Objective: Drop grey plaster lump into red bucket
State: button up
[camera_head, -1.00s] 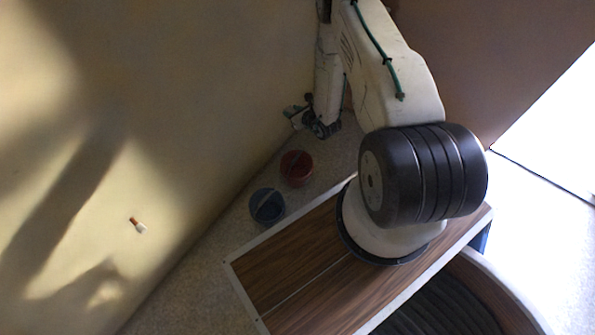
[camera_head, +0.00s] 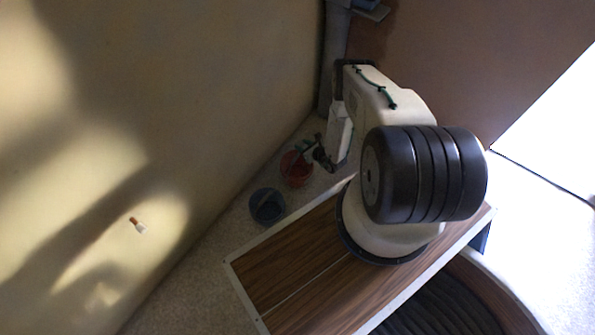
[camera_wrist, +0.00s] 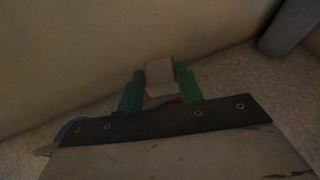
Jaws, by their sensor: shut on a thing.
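The red bucket (camera_head: 297,171) stands on the floor by the wall in the head view. My gripper (camera_head: 308,146) is over the bucket's upper right part in that view. In the wrist view my gripper (camera_wrist: 161,90) has green fingers shut on the grey plaster lump (camera_wrist: 160,72), a pale grey block between the tips. A bit of red shows just below the lump there; most of the bucket is hidden behind my gripper. I cannot tell the lump's height above the bucket.
A blue bucket (camera_head: 267,206) stands beside the red one, nearer the camera. A small brush-like thing (camera_head: 137,225) shows against the plastered wall (camera_head: 120,100) at left. A grey pipe (camera_head: 335,55) stands in the corner. Speckled floor (camera_head: 190,270) is clear along the wall.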

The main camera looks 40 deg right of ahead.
jog(key=shift+f, duration=0.8)
jog(key=o, duration=1.1)
jog(key=v, duration=0.7)
jog(key=shift+s+r, duration=0.2)
jog(key=shift+s, duration=0.15)
